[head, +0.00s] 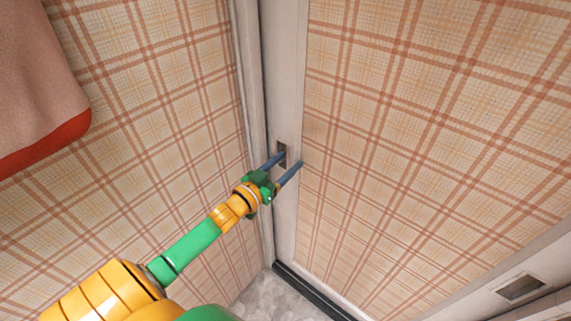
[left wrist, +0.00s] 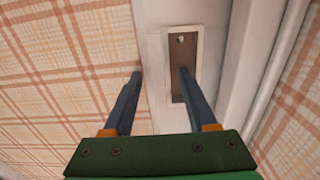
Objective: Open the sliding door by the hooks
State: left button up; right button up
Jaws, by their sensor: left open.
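The sliding door (head: 420,130) is a plaid panel in a pale frame, filling the right of the head view. A recessed hook (head: 282,150) is set in its left upright; it also shows in the left wrist view (left wrist: 181,42) as a brown slot with a pale rim. My left gripper (head: 290,160) is open at this upright. One blue finger overlaps the slot and its tip seems to be in it; exact contact is unclear. The other finger is beside the slot, over the door's frame edge. A second recess (head: 521,288) shows at lower right. My right gripper is out of view.
A plaid wall (head: 150,110) and pale post stand left of the door. A pinkish-brown item with a red edge (head: 40,85) is at upper left. A dark track (head: 310,291) runs along the door's foot, beside a patch of grey floor (head: 265,298).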

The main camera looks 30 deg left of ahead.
pick_arm(q)
grip_shut()
dwell(1.4)
